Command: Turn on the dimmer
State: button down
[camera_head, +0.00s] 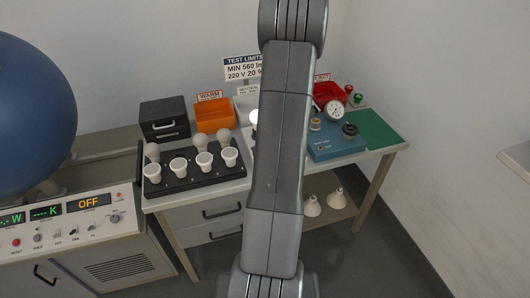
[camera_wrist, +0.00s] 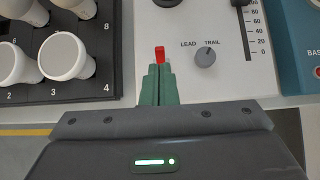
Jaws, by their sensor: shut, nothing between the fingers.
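The dimmer is a pale panel (camera_wrist: 200,83) in the wrist view. It has a grey knob (camera_wrist: 205,57) between LEAD and TRAIL marks, a black slider (camera_wrist: 241,5) on a numbered scale, and a small red lever (camera_wrist: 160,53) on its left part. My gripper (camera_wrist: 158,72) has its green fingers shut and empty, with the tips just below the red lever in the picture. I cannot tell whether they touch it. In the head view my arm hides the gripper and most of the dimmer.
Left of the dimmer is a black rack (camera_head: 190,183) with several white bulbs (camera_wrist: 66,57). Right of it is a blue tester (camera_head: 335,148) with a dial gauge. Behind stand an orange bin (camera_head: 212,115) and a black box (camera_head: 165,120). A green mat (camera_head: 378,130) lies clear at right.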

jog(key=shift+r, duration=0.45)
